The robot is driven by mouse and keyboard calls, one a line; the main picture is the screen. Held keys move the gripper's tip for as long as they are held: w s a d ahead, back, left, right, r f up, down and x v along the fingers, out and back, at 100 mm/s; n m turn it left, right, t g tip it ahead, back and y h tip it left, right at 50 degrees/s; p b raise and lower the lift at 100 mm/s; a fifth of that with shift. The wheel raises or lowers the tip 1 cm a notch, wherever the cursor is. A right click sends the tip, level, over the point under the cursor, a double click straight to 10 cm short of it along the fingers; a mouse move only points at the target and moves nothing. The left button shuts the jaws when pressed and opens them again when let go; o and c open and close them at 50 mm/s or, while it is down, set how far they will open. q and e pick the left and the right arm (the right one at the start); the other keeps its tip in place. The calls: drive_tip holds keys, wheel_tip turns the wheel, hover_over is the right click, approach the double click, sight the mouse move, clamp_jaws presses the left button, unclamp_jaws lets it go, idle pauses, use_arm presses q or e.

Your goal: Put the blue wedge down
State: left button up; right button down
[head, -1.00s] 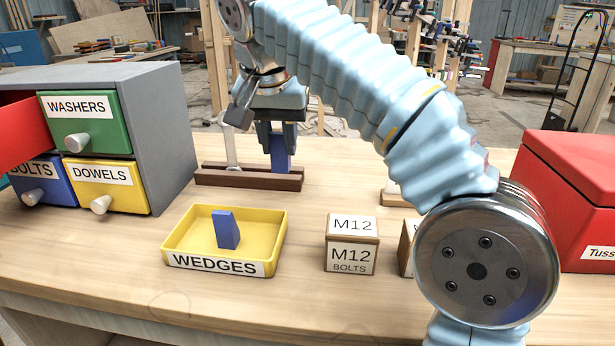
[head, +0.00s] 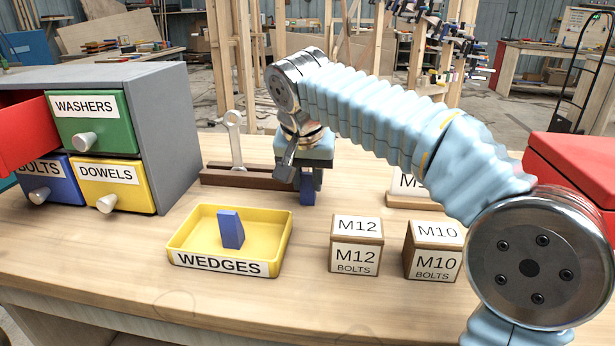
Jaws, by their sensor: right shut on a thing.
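My right gripper (head: 308,187) points down behind the box labelled M12, at the right end of a dark wooden rack. It is shut on a blue wedge (head: 307,197), whose lower part shows below the fingers. I cannot tell whether this wedge touches the table. A second blue wedge (head: 231,229) stands in the yellow tray labelled WEDGES (head: 279,247), left of and nearer than the gripper. My left gripper is not in view.
The dark rack (head: 240,177) holds an upright wrench (head: 235,140). M12 (head: 355,244) and M10 (head: 434,250) bolt boxes stand at the front right. The drawer cabinet (head: 170,120) is at left, with a red drawer open. A red box (head: 575,180) is at right.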

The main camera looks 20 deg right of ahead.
drive_tip(key=c, duration=0.9)
unclamp_jaws()
drive_tip(key=shift+f, duration=0.1)
drive_tip(key=shift+o, duration=0.2)
